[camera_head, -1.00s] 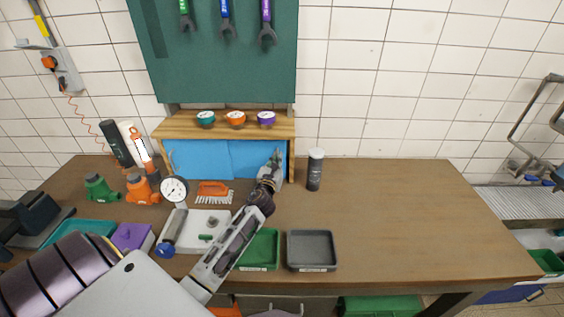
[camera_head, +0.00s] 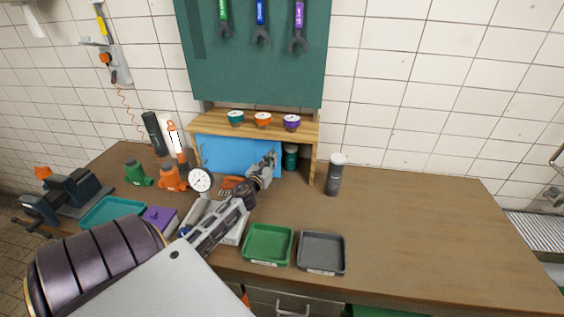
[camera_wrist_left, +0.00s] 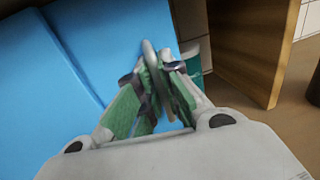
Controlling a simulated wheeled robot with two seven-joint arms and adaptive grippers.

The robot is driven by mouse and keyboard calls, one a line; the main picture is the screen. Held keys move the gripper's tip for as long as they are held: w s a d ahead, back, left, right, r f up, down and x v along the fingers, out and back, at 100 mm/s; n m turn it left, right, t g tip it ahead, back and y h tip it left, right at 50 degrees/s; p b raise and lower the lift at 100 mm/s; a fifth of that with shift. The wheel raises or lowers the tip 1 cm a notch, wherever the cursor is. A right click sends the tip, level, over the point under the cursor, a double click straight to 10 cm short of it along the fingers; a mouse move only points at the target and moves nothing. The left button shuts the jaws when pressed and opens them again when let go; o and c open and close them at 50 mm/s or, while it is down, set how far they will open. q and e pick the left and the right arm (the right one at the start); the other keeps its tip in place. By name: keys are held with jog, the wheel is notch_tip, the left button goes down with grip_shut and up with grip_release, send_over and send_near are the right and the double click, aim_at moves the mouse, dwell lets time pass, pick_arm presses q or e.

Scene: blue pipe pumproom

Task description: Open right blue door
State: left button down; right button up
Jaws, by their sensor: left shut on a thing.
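The right blue door (camera_head: 248,151) is slid left in the wooden cabinet, overlapping the left blue door (camera_head: 213,153). The cabinet's right end is open, and a teal container (camera_head: 291,155) shows inside. My left gripper (camera_head: 270,158) is at the right part of this door. In the left wrist view its green-padded fingers (camera_wrist_left: 158,80) are shut on the door's grey handle (camera_wrist_left: 149,50), close to the door's right edge. The right blue door (camera_wrist_left: 98,40) fills much of that view. My right gripper is out of view.
A dark canister (camera_head: 334,176) stands right of the cabinet. A pressure gauge (camera_head: 201,180) stands left of my forearm. Green (camera_head: 268,259) and grey (camera_head: 321,271) trays lie near the front edge. Three small gauges sit on the cabinet top (camera_head: 213,128). The table's right side is clear.

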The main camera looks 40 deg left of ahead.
pick_arm(q)
jog(key=shift+s+a+f, duration=0.2)
jog(key=shift+a, duration=0.05)
jog(key=c, duration=1.6)
grip_release()
jog(key=shift+r, duration=0.15)
jog(key=shift+o, duration=0.2)
jog(key=shift+s, duration=0.15)
jog(key=v, duration=1.1)
jog(key=shift+s+d, duration=0.2)
jog(key=shift+s, duration=0.15)
